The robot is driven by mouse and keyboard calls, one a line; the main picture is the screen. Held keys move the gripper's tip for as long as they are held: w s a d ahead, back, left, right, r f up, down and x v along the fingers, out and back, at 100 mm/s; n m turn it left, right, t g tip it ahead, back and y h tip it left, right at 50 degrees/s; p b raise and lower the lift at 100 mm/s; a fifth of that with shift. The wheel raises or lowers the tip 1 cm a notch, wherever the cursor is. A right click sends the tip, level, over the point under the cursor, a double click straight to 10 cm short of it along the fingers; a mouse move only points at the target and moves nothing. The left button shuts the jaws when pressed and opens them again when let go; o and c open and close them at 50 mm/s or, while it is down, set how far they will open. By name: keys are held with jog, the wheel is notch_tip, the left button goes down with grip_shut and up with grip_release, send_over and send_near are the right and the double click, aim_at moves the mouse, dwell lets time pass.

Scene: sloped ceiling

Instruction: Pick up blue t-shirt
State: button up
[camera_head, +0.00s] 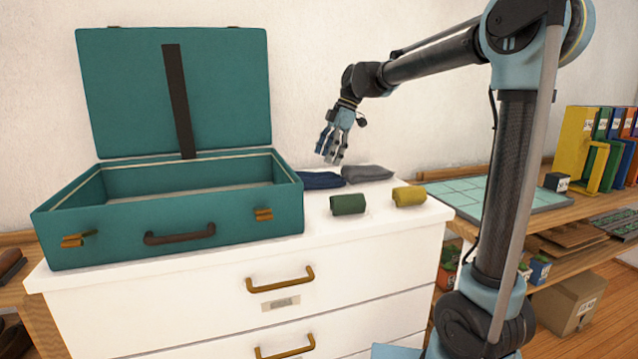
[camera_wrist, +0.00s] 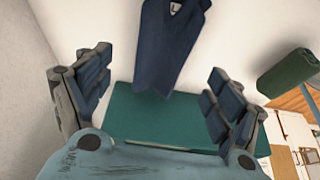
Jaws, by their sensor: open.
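The blue t-shirt (camera_head: 318,180) lies folded on the white dresser top, just right of the open suitcase. In the wrist view the dark blue t-shirt (camera_wrist: 170,45) is at the top centre, with a small light label on it. My gripper (camera_head: 332,158) hangs above the blue t-shirt in the head view, pointing down. In the wrist view my gripper (camera_wrist: 155,95) has its two fingers spread wide, with nothing held between them. The t-shirt lies ahead of the fingers, apart from them. The suitcase hides part of the t-shirt's left end in the head view.
The open teal suitcase (camera_head: 180,235) looks empty. A grey folded cloth (camera_head: 367,173) lies right of the t-shirt. A green roll (camera_head: 348,204) and a yellow roll (camera_head: 409,196) lie in front on the dresser (camera_head: 385,240). The wall is close behind.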

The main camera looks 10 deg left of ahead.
aim_at(320, 176)
jog(key=shift+x, duration=3.85)
jog(key=shift+d, duration=0.15)
jog(key=c, duration=1.2)
